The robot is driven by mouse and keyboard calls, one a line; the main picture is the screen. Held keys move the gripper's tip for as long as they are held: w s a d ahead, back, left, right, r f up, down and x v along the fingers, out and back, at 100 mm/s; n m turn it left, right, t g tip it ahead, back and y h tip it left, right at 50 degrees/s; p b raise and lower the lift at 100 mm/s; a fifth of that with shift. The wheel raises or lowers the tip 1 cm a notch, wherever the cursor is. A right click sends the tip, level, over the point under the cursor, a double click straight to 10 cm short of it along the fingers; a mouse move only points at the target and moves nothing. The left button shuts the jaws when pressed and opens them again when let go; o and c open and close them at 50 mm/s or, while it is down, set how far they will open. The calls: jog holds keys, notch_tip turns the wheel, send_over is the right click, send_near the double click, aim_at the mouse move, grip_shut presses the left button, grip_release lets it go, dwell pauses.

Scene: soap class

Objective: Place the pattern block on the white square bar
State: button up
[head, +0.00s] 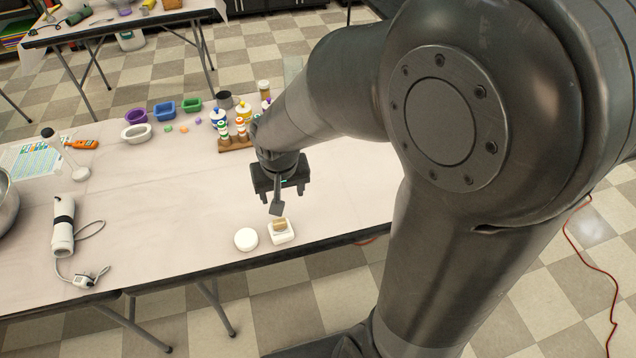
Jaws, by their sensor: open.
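A white square bar (281,237) lies near the front edge of the table. A small tan block (280,226), which looks like the pattern block, rests on top of the bar, toward its back side. A white round bar (246,239) lies just left of the square one, apart from it. My gripper (283,202) is open and points down above and slightly behind the square bar. A dark flat piece shows below the gripper, between it and the bar. The gripper appears apart from the tan block.
A wooden rack with small bottles (236,142) stands behind my gripper. Purple, blue and green molds (164,111) and a white oval dish (136,133) sit farther back. A white stick blender (63,226) lies at left. The table between is clear.

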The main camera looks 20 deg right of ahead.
jog(key=s+d+r+t, duration=0.1)
jog(key=s+d+r, duration=0.3)
jog(key=s+r, duration=0.2)
jog(key=s+d+r+t, duration=0.2)
jog(key=s+d+r, duration=0.3)
jog(key=r, duration=0.5)
jog(key=shift+s+r, duration=0.25)
jog(key=shift+s, duration=0.75)
